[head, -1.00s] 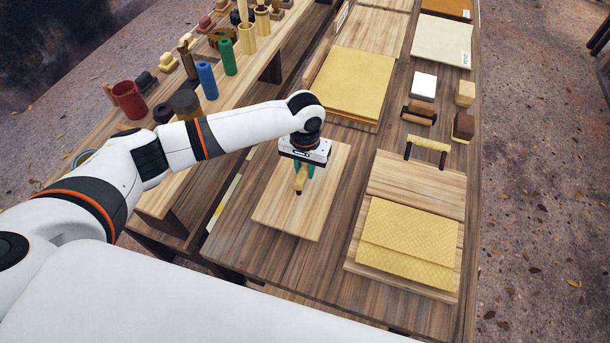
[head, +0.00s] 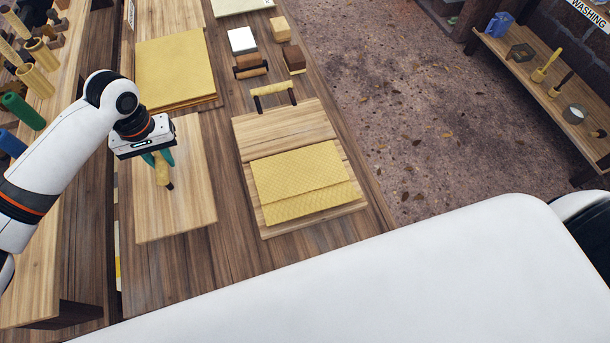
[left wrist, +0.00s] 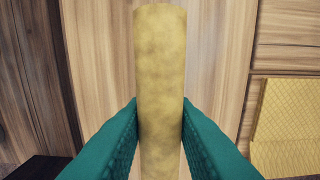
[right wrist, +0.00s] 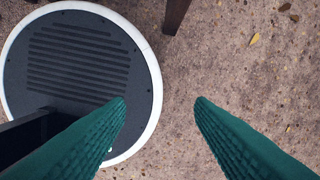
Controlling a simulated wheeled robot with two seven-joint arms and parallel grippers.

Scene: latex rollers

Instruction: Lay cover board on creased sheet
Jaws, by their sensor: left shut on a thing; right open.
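The creased sheet (head: 306,184) is yellow and textured, with a fold line across it, and lies on a pale wooden base (head: 322,217) right of centre in the head view. A pale board (head: 188,212), apparently the cover board, is left of it. My left gripper (head: 159,163) is above this board, shut on a yellow bar-shaped handle (left wrist: 160,90) with a dark end. The joint between handle and board is hidden, and I cannot tell whether the board touches the table. My right gripper (right wrist: 160,103) is open and empty over the floor.
Yellow sheets (head: 176,67) are stacked behind the pale board. A yellow bar on dark posts (head: 273,90) stands behind the base, with small blocks (head: 243,40) farther back. A strip of bare tabletop (head: 228,185) separates board and base.

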